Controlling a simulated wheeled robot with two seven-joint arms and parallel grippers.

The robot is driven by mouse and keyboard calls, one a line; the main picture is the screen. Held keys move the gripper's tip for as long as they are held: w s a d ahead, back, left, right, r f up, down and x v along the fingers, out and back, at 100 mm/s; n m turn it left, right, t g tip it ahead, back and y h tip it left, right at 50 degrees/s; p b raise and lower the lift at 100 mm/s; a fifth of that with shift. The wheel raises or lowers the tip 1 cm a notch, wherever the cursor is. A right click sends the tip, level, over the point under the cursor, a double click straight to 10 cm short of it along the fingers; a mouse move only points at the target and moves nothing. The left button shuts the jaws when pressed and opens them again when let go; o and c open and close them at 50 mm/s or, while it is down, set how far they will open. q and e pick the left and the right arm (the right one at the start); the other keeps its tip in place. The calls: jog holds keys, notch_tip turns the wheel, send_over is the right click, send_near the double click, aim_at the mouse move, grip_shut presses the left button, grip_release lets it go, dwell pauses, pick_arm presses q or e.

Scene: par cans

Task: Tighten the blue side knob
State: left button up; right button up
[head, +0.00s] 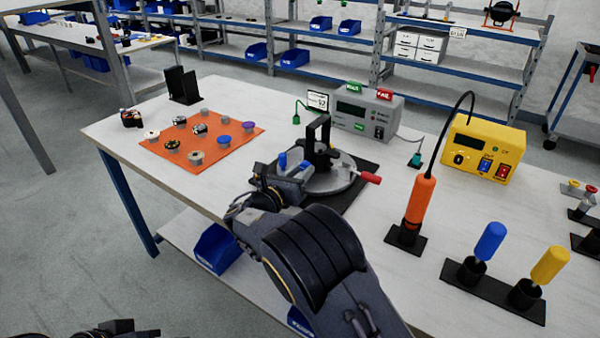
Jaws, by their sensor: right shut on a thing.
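The fixture (335,182) is a round grey metal turntable with a black upright bracket, standing on a black mat near the table's middle. A red-handled lever (369,177) sticks out on its right. The blue side knob (283,161) shows at the fixture's left side, partly covered by my gripper. My right gripper (290,170) reaches in from the front and is shut on the blue knob; its fingertips are small and partly hidden by my own wrist. Only dark parts of my left arm show at the bottom left edge; its jaws are out of view.
An orange mat (225,150) with several small parts lies left. Behind the fixture stand a grey box (361,112) and a yellow box (478,146). An orange screwdriver (420,200) stands upright right of the fixture. Blue (489,240) and yellow (550,265) drivers stand at front right.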

jog(key=m+b, duration=0.2)
jog(key=m, duration=0.2)
jog(key=shift+f+b, duration=0.1)
jog(key=shift+b, duration=0.25)
jog(key=shift+m+b, duration=0.9)
jog(key=shift+m, duration=0.5)
jog(key=o, duration=1)
jog(key=shift+p+v, duration=0.45)
jog(key=shift+v, duration=3.5)
